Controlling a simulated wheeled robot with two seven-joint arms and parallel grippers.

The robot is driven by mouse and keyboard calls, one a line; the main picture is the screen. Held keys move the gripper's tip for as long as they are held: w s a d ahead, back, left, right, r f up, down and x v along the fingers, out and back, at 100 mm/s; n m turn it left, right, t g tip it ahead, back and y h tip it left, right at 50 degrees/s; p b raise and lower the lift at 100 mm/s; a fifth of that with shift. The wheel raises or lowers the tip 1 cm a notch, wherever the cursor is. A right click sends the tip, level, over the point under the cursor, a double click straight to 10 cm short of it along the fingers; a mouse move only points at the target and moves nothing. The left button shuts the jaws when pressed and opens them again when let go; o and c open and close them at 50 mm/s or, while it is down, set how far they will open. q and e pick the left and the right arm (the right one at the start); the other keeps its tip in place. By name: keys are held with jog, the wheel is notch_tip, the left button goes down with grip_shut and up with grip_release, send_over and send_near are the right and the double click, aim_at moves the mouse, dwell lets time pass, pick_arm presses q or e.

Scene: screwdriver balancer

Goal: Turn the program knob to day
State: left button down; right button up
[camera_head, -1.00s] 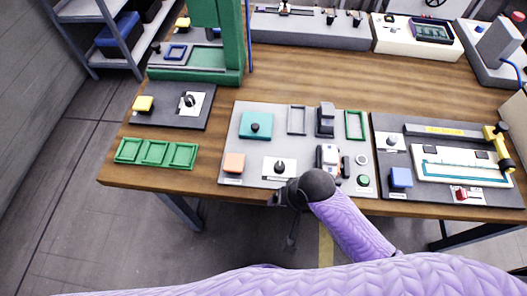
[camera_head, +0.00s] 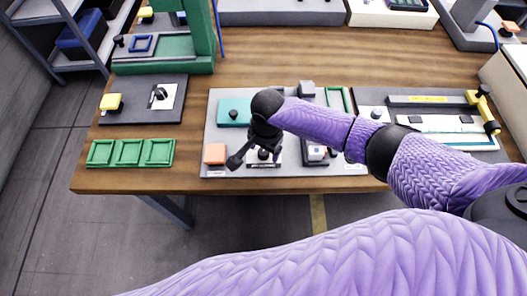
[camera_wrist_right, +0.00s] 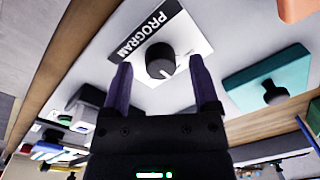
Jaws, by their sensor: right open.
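The program knob (camera_wrist_right: 161,61) is black and round with a white pointer line, on a white plate (camera_wrist_right: 186,28) lettered PROGRAM. In the wrist view the pointer slants toward the lower right; no day mark is readable. My right gripper (camera_wrist_right: 160,66) is open, with one finger on each side of the knob in the picture and gaps showing. I cannot tell how far the fingertips reach down beside it. In the head view my right gripper (camera_head: 250,149) is over the knob's plate (camera_head: 264,165) and partly covers the knob. My left gripper is out of view.
The grey panel (camera_head: 208,133) also carries a teal block (camera_head: 229,118) with a black knob and an orange block (camera_head: 214,153). My right forearm hides much of its right side. Green trays (camera_head: 129,153) lie to the left. Another panel (camera_head: 134,88) has a similar knob.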

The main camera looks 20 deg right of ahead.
jog(key=shift+f, duration=0.35)
jog(key=shift+c, duration=0.3)
grip_shut()
